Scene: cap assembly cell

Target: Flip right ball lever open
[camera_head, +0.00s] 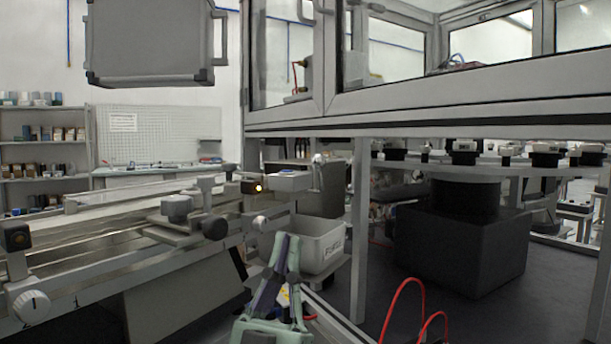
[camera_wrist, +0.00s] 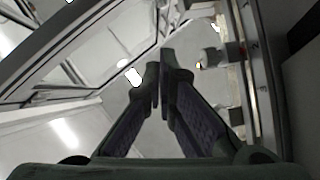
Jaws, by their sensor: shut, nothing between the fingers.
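My gripper (camera_head: 287,241) is in the lower middle of the head view, with its green fingers pointing up. Its two dark fingertips (camera_wrist: 162,66) are together and empty in the wrist view. A pale ball knob (camera_head: 259,223) sits on the right end of the conveyor frame, just above and left of my fingertips. Another small pale ball (camera_head: 317,158) stands higher up, beyond the white box-shaped part. I cannot tell for sure which ball belongs to the right lever. No contact between my gripper and either ball is visible.
The conveyor (camera_head: 130,235) with grey knobs and an orange-lit sensor (camera_head: 252,187) runs along the left. A labelled white bin (camera_head: 318,243) stands behind my gripper. A frame post (camera_head: 360,230) and red hoses (camera_head: 408,285) are to the right.

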